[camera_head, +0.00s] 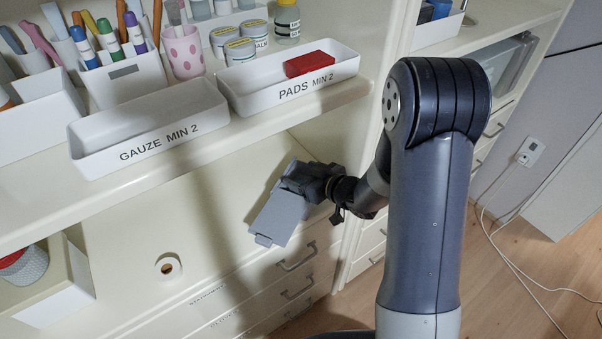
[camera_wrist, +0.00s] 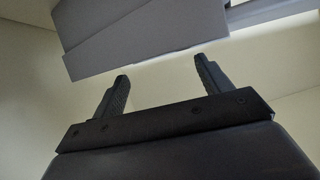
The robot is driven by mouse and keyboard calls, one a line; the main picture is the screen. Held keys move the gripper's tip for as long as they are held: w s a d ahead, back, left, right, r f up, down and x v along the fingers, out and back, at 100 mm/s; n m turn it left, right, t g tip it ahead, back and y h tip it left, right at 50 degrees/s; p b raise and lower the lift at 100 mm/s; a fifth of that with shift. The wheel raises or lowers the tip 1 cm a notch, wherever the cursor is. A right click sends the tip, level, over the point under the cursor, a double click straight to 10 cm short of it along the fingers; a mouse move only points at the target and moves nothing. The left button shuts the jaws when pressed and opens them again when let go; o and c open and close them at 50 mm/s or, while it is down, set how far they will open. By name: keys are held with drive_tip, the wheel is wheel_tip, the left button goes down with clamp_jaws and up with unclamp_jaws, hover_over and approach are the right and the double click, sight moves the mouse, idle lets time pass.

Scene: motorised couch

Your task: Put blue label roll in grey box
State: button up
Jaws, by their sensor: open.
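My gripper (camera_head: 292,198) hangs in front of the drawer unit, below the upper shelf; its two dark fingers (camera_wrist: 162,80) stand apart with nothing between them in the wrist view. A flat grey piece (camera_head: 279,219) with a small tab shows at my gripper in the head view. A grey panel (camera_wrist: 145,35) also shows beyond the fingertips in the wrist view. I cannot tell whether either is the grey box. A small pale roll (camera_head: 168,267) with a brown core lies on the lower surface at left. I see no roll that is clearly blue.
White trays marked GAUZE (camera_head: 150,130) and PADS (camera_head: 290,82) line the upper shelf; a red pad pack (camera_head: 310,64) lies in the second. Pens, a pink cup (camera_head: 183,50) and jars stand behind. A white box (camera_head: 60,285) is lower left. Cables lie on the floor.

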drive_tip(key=v, duration=1)
drive_tip(key=shift+s+d, duration=0.25)
idle(0.8)
